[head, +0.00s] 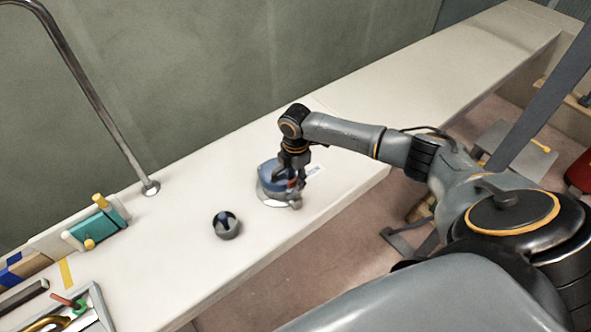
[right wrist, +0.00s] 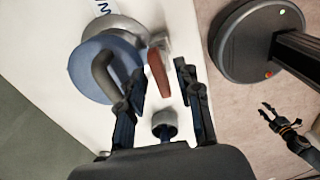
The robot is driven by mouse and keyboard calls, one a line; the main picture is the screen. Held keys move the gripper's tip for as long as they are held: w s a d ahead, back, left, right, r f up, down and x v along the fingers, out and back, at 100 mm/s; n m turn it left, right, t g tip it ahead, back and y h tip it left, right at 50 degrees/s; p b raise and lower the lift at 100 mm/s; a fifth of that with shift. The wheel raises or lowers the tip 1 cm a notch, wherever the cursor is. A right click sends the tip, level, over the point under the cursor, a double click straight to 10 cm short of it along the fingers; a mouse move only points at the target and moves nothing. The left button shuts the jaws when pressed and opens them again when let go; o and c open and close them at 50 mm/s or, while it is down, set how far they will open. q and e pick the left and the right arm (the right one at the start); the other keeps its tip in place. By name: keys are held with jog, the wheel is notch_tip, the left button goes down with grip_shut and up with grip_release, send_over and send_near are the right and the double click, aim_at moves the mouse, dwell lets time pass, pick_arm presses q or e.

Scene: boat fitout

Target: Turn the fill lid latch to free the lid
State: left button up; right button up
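The blue fill lid (head: 269,172) sits on a round metal base on the white counter. In the right wrist view the lid (right wrist: 88,72) shows a dark curved handle (right wrist: 104,78). The red-brown latch (right wrist: 157,72) stands at the lid's edge, beside a metal bracket. My right gripper (head: 292,188) is at the lid's near right side. In the right wrist view its two fingers (right wrist: 160,72) stand apart on either side of the latch, with gaps showing. My left gripper (right wrist: 268,113) hangs over the floor, fingers apart and empty; it is outside the head view.
A metal rail (head: 150,188), a teal block (head: 92,230) and a tool tray (head: 102,308) are farther left. The counter (head: 440,88) is clear to the right; its front edge drops to the floor.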

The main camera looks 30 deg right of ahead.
notch_tip(320, 180, up, 12)
dwell(0.6)
